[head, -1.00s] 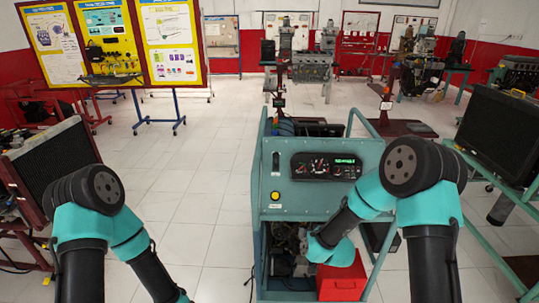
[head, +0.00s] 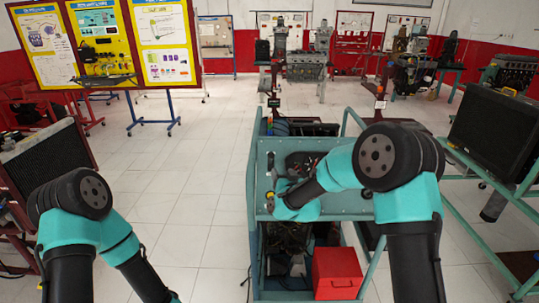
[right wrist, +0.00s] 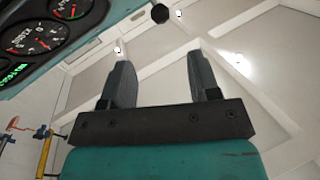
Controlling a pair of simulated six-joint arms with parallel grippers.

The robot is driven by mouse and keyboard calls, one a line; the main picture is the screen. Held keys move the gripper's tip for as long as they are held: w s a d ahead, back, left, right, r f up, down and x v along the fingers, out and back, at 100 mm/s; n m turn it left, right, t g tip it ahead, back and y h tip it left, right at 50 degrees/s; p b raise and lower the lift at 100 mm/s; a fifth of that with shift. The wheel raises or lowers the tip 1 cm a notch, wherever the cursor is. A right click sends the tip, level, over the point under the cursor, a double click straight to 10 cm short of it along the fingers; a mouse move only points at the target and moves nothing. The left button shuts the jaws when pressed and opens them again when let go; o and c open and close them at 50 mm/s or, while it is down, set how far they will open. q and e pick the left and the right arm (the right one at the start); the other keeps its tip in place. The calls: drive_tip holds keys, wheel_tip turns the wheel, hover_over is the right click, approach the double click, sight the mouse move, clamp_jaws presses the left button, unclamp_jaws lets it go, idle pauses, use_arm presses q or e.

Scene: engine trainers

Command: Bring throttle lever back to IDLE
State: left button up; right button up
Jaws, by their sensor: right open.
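The teal engine trainer panel (head: 340,205) stands in front of me. A small upright lever with a dark end (head: 270,163) is at the panel's left side; I take it for the throttle lever. No IDLE marking is readable. My right gripper (right wrist: 160,85) is open, with nothing between its fingers. In the head view it is at the panel's left part, close to the lever. In the right wrist view a dark knob (right wrist: 160,13) lies beyond the fingertips, apart from them; it may be the lever's end. My left gripper is out of view.
The gauge cluster (right wrist: 40,30) shows at the upper left of the right wrist view; my right arm partly covers it in the head view. A red box (head: 338,272) sits low in the trainer frame. Clear tiled floor (head: 190,190) lies left of the trainer.

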sight(271, 158)
drive_tip(key=x, duration=1.5)
drive_tip(key=shift+w, duration=0.35)
drive_tip(key=shift+c, duration=0.3)
clamp_jaws()
